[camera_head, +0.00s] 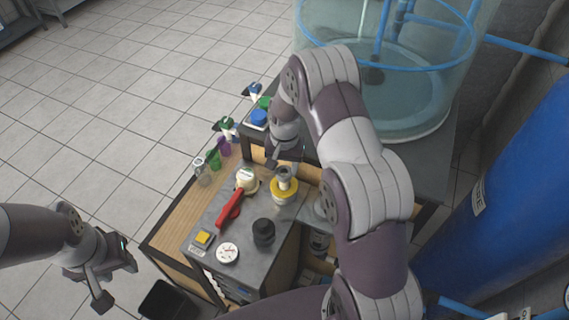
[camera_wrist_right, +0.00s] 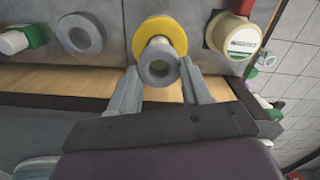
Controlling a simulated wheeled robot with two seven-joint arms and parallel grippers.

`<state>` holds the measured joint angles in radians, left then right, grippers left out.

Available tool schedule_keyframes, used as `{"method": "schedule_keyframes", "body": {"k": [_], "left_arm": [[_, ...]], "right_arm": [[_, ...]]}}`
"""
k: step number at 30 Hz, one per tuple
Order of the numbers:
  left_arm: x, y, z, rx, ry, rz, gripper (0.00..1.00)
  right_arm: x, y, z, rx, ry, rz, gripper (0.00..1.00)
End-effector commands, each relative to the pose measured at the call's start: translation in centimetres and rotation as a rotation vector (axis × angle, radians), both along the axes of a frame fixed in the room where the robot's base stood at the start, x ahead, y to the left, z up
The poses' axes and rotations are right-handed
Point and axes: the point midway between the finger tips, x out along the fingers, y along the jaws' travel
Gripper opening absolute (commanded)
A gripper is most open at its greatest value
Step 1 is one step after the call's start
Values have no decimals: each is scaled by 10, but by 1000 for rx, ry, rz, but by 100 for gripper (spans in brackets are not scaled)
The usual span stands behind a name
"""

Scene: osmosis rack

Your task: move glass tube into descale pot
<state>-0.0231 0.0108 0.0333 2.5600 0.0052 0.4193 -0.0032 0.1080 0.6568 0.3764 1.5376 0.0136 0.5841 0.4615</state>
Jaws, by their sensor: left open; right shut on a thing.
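A pale grey tube with a thick round collar (camera_wrist_right: 158,70) is between the fingers of my right gripper (camera_wrist_right: 160,82), which is shut on it. I take it for the glass tube. A yellow ring (camera_wrist_right: 176,34) surrounds its far part; I cannot tell whether the tube is inside or above it. In the head view the tube (camera_head: 287,172) is over the yellow ring (camera_head: 284,195), below my right gripper (camera_head: 286,157). A cream round pot with a white and green label (camera_head: 246,180) stands beside it, possibly the descale pot. My left gripper (camera_head: 110,280) is open and empty, left of the bench.
The grey bench top (camera_head: 215,222) carries a red lever (camera_head: 229,212), black knob (camera_head: 263,231), white gauge (camera_head: 228,253) and yellow button (camera_head: 203,238). Several coloured bottles stand on the wooden ledge behind. A large clear tank (camera_head: 425,100) and blue cylinder (camera_head: 515,190) stand right.

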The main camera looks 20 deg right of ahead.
Motion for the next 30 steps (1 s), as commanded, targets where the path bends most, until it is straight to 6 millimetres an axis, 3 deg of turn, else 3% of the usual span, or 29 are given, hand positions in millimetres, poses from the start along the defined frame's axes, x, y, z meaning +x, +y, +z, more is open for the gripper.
{"method": "schedule_keyframes", "body": {"k": [3,16,30], "left_arm": [[0,0,-9,0,0,0,43],[0,0,-9,0,0,0,43],[0,0,-19,0,0,0,43]], "right_arm": [[0,0,-13,0,0,0,31],[0,0,-14,0,0,0,31],[0,0,-28,0,-1,0,31]]}}
